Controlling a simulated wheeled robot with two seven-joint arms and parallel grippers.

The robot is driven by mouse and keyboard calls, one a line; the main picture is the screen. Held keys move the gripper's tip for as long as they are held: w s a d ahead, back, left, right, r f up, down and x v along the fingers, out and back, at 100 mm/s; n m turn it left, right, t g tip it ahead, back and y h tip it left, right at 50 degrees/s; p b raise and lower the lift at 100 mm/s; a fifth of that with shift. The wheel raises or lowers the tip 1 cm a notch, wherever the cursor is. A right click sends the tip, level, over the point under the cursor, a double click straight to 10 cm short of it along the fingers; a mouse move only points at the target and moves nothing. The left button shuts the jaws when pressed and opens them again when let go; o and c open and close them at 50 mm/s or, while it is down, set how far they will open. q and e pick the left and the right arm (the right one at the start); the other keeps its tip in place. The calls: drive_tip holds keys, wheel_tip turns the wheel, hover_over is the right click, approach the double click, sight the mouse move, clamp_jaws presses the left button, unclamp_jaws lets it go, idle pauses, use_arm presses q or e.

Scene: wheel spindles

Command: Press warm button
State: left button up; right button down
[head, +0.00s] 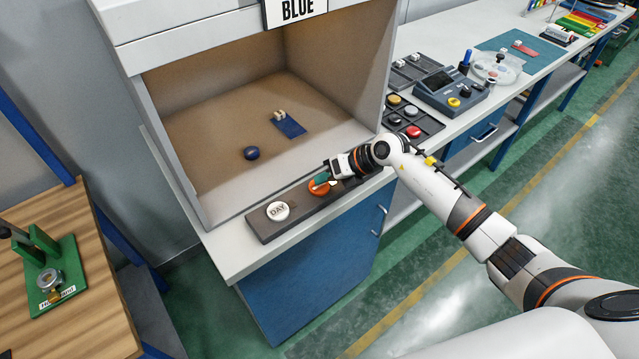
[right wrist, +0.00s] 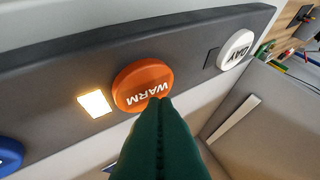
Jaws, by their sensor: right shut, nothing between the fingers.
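The warm button is an orange disc (head: 318,188) on a dark grey button strip (head: 300,208) along the front edge of the light booth. It also shows in the right wrist view (right wrist: 141,80), marked "WARM". My right gripper (head: 321,181) is shut and empty, with its green fingertips (right wrist: 158,104) over the lower edge of the orange button. I cannot tell whether the tips touch it. A square lamp next to the button (right wrist: 95,104) glows yellowish white. My left gripper is in neither view.
On the strip, a white "DAY" button (head: 278,211) lies left of the orange one; a blue button (right wrist: 8,152) is at the other end. Inside the booth (head: 200,150) are a dark blue disc (head: 251,153) and a blue card (head: 289,125). A wooden bench (head: 85,290) stands at left.

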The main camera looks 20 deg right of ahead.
sight(324, 187)
drive_tip(key=shift+f+b, duration=0.3)
drive_tip(key=shift+f, duration=0.15)
drive_tip(key=shift+r, duration=0.1)
drive_tip(key=shift+r+p, duration=0.35)
drive_tip(key=shift+p, duration=0.05)
wheel_tip(324, 187, up, 6)
drive_tip(key=p, duration=0.4)
drive_tip(key=shift+r+p, duration=0.1)
drive_tip(key=shift+p, duration=0.3)
